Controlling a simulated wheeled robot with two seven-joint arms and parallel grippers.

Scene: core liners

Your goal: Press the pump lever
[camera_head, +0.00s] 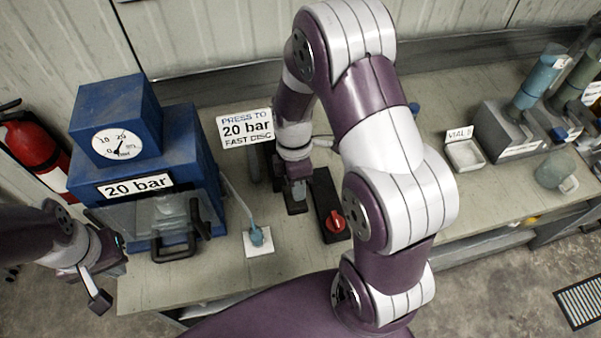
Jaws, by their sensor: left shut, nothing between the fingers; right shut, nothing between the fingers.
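A blue press machine (190,140) stands at the left of the bench, with a "20 bar" label (135,186) and a round gauge (117,144); its needle is too small to read surely. A sign (245,129) reads "PRESS TO 20 bar FAST DISC". Right of the press lies a long black unit (322,190) with a red knob (335,222). I cannot tell surely which part is the pump lever. My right gripper (297,207) is shut and empty, pointing down just left of this unit; contact is unclear. My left gripper (99,301) is shut and empty, off the bench's left front.
A clear shield with a black handle (174,254) fronts the press. A light blue piece (257,236) sits on a white square. A white tray (464,154) by a "VIAL" sign, grey blocks with cylinders (541,78) and a clear cup (553,171) stand right. A fire extinguisher (32,143) is left.

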